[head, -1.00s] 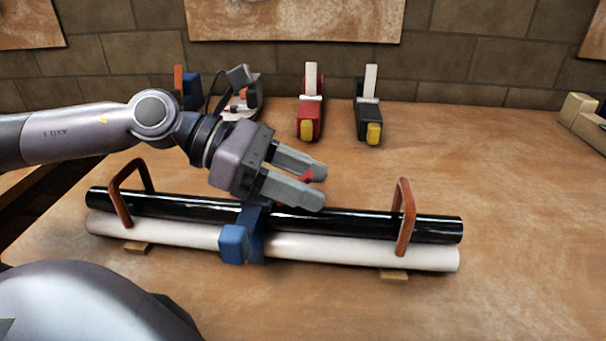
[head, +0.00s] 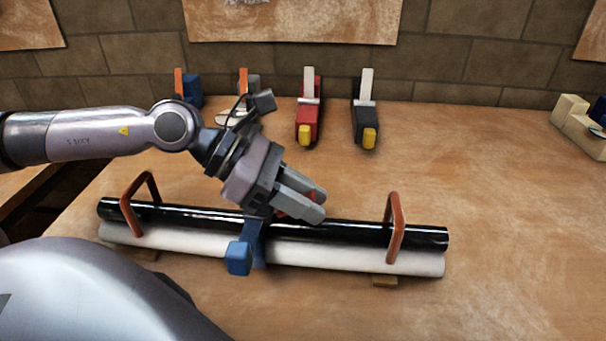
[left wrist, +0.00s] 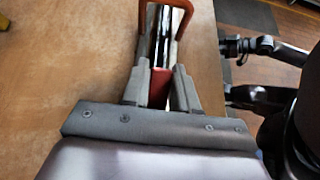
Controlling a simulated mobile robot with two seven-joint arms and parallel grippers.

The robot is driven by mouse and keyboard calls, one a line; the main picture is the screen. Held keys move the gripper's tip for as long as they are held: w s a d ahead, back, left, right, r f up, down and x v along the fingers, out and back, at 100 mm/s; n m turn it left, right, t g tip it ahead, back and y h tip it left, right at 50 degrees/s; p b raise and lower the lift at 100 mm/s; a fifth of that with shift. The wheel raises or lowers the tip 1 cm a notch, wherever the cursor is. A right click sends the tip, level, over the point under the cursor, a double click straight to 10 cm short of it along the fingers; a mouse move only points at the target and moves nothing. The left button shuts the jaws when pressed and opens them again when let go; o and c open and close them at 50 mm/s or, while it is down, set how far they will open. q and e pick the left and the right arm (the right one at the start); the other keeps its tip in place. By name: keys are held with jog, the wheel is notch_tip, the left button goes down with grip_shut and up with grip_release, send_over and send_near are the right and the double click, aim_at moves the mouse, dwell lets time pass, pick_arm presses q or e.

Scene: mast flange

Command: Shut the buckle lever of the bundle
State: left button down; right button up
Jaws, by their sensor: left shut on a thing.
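The bundle is a black pipe (head: 350,231) lying along a white pipe (head: 330,258), crossed by a blue strap with a blue buckle block (head: 239,258) near the middle. The buckle's red lever (head: 296,207) shows just past my left fingers; it also shows red between the fingers in the left wrist view (left wrist: 160,87). My left gripper (head: 314,203) is over the black pipe, shut on the red lever. The fingers hide much of the lever, so its exact angle is hard to tell.
Orange-brown handles (head: 394,228) arch over both ends of the bundle, which rests on small wooden blocks (head: 384,281). A red tool (head: 308,115) and a dark tool (head: 366,125) stand at the back near the wall.

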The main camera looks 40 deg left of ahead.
pick_arm(q)
jog(key=shift+d+f+g+y+p, duration=0.15)
jog(key=shift+d+g+y+p, duration=0.15)
jog(key=shift+g+y+p, duration=0.35)
jog(key=shift+w+f+y+p, duration=0.1)
jog(key=shift+f+y+p, duration=0.15)
jog(key=shift+y+p, duration=0.15)
jog(key=shift+a, duration=0.1)
jog(key=c, duration=1)
grip_release()
jog(key=shift+o, duration=0.2)
jog(key=shift+a+r, duration=0.35)
jog(key=shift+a, duration=0.05)
jog(key=shift+v, duration=3.05)
